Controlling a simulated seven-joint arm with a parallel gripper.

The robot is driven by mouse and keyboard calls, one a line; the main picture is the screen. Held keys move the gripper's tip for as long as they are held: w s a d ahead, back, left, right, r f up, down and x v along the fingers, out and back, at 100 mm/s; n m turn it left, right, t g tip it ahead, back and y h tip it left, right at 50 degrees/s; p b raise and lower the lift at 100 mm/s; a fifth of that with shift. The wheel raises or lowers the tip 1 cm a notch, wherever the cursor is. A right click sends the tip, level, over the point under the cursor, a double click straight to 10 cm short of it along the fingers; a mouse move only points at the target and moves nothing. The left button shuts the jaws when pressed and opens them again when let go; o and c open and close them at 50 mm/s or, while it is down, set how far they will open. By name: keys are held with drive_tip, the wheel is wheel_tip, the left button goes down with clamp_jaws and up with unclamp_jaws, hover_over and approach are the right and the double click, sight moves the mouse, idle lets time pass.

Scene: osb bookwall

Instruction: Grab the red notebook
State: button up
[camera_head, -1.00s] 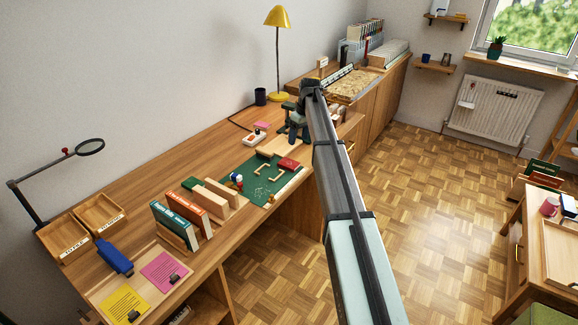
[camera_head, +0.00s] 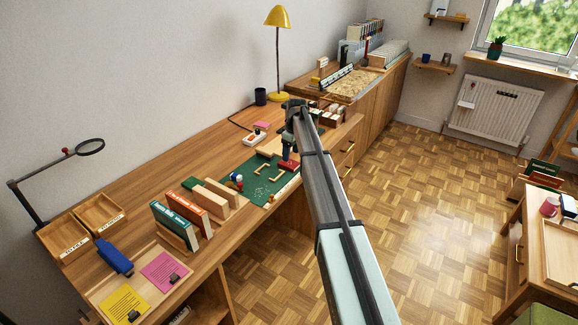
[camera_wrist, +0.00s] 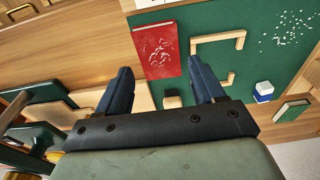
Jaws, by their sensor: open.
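The red notebook (camera_wrist: 154,42) lies flat on the green mat in the wrist view, with pale marks on its cover. In the head view the red notebook (camera_head: 287,166) shows only in part, because my gripper covers some of it. My gripper (camera_wrist: 160,66) is open and empty. In the wrist view its two dark fingers appear on either side of the notebook's lower end. In the head view my gripper (camera_head: 288,153) is right over the notebook; I cannot tell whether it touches.
The green mat (camera_head: 253,167) holds wooden brackets (camera_wrist: 228,40), white bits and a blue-and-white block (camera_wrist: 263,91). Upright books (camera_head: 174,224) stand nearer on the desk. A yellow lamp (camera_head: 278,18) and a dark cup (camera_head: 261,96) are behind. The desk's back strip is mostly clear.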

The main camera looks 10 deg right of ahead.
sight(289, 163)
drive_tip(key=shift+w+a+f, duration=0.15)
drive_tip(key=shift+w+f, duration=0.05)
drive_tip(key=shift+f, duration=1.1)
drive_tip(key=shift+w+a+f, duration=0.15)
drive_tip(key=shift+f, duration=1.1)
drive_tip(key=c, duration=0.7)
drive_tip(key=shift+r, duration=0.1)
